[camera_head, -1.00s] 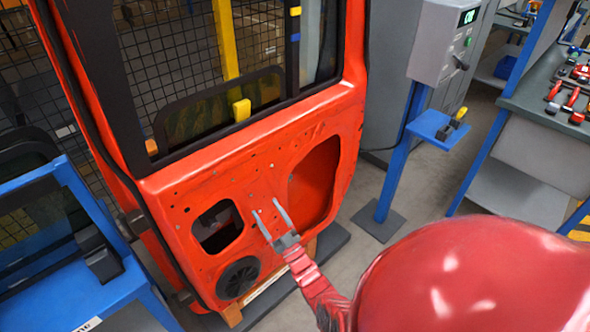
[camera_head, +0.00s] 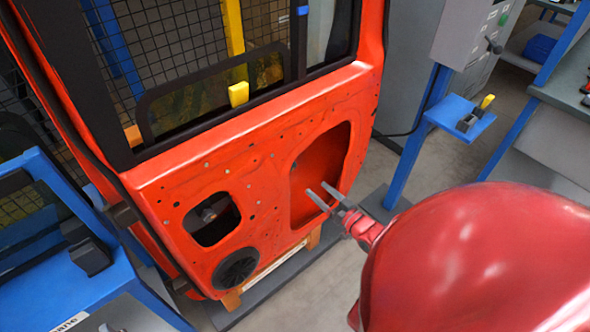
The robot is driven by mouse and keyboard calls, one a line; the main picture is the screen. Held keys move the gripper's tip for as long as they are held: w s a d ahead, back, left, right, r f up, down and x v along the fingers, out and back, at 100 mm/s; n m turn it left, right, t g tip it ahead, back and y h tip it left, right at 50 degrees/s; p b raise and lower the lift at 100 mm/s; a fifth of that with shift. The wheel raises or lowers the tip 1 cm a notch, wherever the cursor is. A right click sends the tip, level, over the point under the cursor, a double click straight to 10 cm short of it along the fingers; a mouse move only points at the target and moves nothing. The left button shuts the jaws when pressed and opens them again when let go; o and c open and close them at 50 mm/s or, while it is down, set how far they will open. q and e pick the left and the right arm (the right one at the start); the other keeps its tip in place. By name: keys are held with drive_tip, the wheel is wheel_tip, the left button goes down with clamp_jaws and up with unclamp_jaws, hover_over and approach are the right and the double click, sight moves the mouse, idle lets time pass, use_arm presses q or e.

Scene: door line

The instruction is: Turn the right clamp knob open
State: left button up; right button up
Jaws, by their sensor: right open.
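The red door panel (camera_head: 265,180) stands upright in front of me. A yellow block (camera_head: 238,93) sits at the lower edge of its window. I cannot make out a part that is clearly the right clamp knob. My right gripper (camera_head: 316,188) is open and empty, with its two grey fingers in front of the large opening on the door's right side. I cannot tell whether they touch the door. My red arm (camera_head: 470,260) hides the floor at lower right. My left gripper is not in view.
A blue stand (camera_head: 455,112) with a small shelf and a grey control box (camera_head: 470,35) stands right of the door. A blue frame (camera_head: 110,285) is at lower left. A workbench (camera_head: 560,95) is at far right.

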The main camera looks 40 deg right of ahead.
approach(293, 167)
drive_tip(key=w, duration=0.4)
drive_tip(key=shift+w+a+b, duration=0.2)
drive_tip(key=shift+w+b, duration=0.35)
drive_tip(key=shift+w, duration=0.75)
drive_tip(key=shift+w+a+b, duration=0.25)
drive_tip(key=shift+w+b, duration=0.25)
drive_tip(key=shift+w, duration=0.8)
drive_tip(key=shift+r, duration=0.1)
clamp_jaws()
